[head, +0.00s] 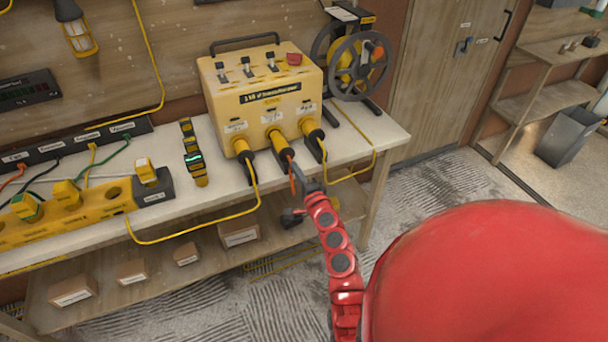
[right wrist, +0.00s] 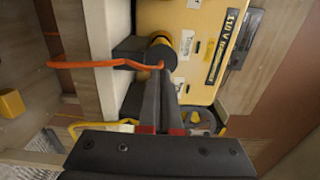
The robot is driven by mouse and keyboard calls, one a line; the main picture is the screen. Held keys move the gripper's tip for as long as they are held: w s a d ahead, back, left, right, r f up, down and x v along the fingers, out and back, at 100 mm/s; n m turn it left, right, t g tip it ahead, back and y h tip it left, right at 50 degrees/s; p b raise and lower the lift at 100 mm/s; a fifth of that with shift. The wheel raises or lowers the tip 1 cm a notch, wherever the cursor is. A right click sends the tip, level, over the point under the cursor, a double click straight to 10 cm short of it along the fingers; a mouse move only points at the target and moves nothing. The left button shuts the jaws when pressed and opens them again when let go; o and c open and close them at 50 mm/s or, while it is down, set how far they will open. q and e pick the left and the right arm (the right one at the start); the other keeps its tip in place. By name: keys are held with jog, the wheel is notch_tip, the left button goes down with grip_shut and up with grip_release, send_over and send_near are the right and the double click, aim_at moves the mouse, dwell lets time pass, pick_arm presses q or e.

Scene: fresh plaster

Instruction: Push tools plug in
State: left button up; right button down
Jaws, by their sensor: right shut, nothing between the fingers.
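The yellow transformer box (head: 262,92) stands on the white bench with three yellow-and-black plugs along its lower front. The middle plug (head: 279,143) has an orange cord and sits at the middle socket. In the right wrist view a yellow-and-black plug (right wrist: 130,48) with an orange cord (right wrist: 95,63) is at the box; its label is too blurred to read surely. My right gripper (head: 301,178) is shut and empty, its fingertips close to the middle plug's rear end. The fingers (right wrist: 164,88) partly hide the plug, so I cannot tell contact or how deep it sits. My left gripper is not in view.
Two other plugs (head: 243,149) (head: 312,131) flank the middle one, with yellow cords hanging over the bench edge. A cable reel (head: 357,66) stands right of the box. A yellow power strip (head: 95,214) lies at left. Boxes (head: 239,234) sit on the lower shelf.

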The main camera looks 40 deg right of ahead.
aim_at(288, 157)
jog(key=shift+x, duration=1.9)
jog(key=b+x, duration=0.1)
jog(key=x, duration=0.1)
jog(key=b+x, duration=0.1)
jog(key=x, duration=0.1)
jog(key=shift+d+f+b, duration=0.1)
jog(key=shift+f+b, duration=0.1)
jog(key=shift+b, duration=0.15)
jog(key=shift+w+r, duration=0.2)
jog(key=shift+r, duration=0.2)
